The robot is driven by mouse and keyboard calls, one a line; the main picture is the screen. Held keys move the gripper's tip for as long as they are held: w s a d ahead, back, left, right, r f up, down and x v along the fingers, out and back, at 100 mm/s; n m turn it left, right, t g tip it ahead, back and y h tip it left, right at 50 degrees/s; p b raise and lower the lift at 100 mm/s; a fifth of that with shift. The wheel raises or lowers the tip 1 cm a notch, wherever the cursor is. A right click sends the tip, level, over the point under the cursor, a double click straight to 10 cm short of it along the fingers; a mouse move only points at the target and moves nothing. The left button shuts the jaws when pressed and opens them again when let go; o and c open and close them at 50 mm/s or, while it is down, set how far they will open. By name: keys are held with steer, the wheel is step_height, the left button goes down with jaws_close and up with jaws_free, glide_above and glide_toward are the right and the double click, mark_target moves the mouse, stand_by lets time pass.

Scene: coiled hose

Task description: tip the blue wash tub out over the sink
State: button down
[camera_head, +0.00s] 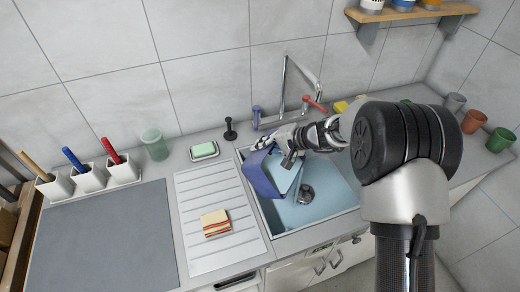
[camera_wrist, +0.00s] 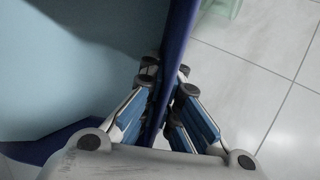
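The blue wash tub (camera_head: 262,176) is tilted steeply on its side over the left part of the sink (camera_head: 335,205). My gripper (camera_head: 277,148) reaches in from the right and is shut on the tub's upper rim. In the wrist view, my gripper (camera_wrist: 166,85) has one finger on each side of the thin dark blue wall of the tub (camera_wrist: 181,28). The tub's pale blue inside fills the left of that view. The sink has a pale blue bottom with a round drain (camera_head: 306,194) showing. I cannot tell whether the tub touches the sink's edge.
A tap (camera_head: 290,85) with a red lever stands behind the sink. A soap dish (camera_head: 204,150), a black stopper (camera_head: 230,130) and a sponge (camera_head: 215,222) on the ribbed drainboard (camera_head: 195,198) are to the left. Several cups stand at the right; a shelf (camera_head: 415,14) hangs above.

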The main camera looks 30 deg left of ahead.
mark_target(270, 146)
steer(key=shift+w+d+r+y+b, duration=0.1)
steer(key=shift+d+r+y+b, duration=0.2)
steer(key=shift+d+y+b, duration=0.7)
steer(key=shift+d+r+y+b, duration=0.3)
steer(key=shift+y+b, duration=0.2)
steer(key=shift+b, duration=1)
steer(key=shift+d, duration=0.1)
steer(key=shift+d+y+b, duration=0.9)
steer(key=shift+b, duration=1.9)
steer(key=shift+w+d+r+y+b, duration=0.1)
steer(key=shift+d+y+b, duration=0.2)
steer(key=shift+d+y, duration=0.75)
steer(key=shift+d+r+y+b, duration=0.1)
steer(key=shift+d+y+b, duration=0.2)
steer(key=shift+d+y, duration=0.75)
steer(key=shift+d, duration=0.25)
